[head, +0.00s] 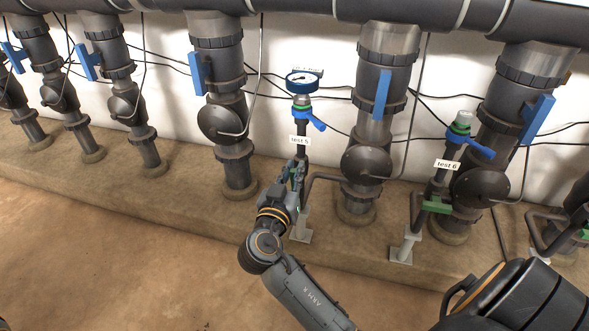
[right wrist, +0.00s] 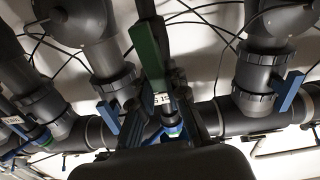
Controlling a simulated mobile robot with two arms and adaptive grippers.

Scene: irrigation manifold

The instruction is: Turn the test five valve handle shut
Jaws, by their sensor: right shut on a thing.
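The test 5 riser stands mid-view in the head view, with its white test 5 label (head: 299,140). A round gauge (head: 302,81) and a blue lever (head: 311,118) are at its top. My right gripper (head: 297,172) is at the riser below the label, and hides most of the handle there. In the right wrist view a green handle (right wrist: 148,48) runs up between my fingers, and the gripper is shut on it. The handle's exact angle to the pipe is hard to tell. My left gripper is not in view.
A test 6 riser with its label (head: 447,165), blue lever (head: 472,142) and green handle (head: 437,205) stands to the right. Thick dark pipes with blue handles (head: 382,94) line the wall on both sides. Thin cables hang behind. The floor in front (head: 120,260) is clear.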

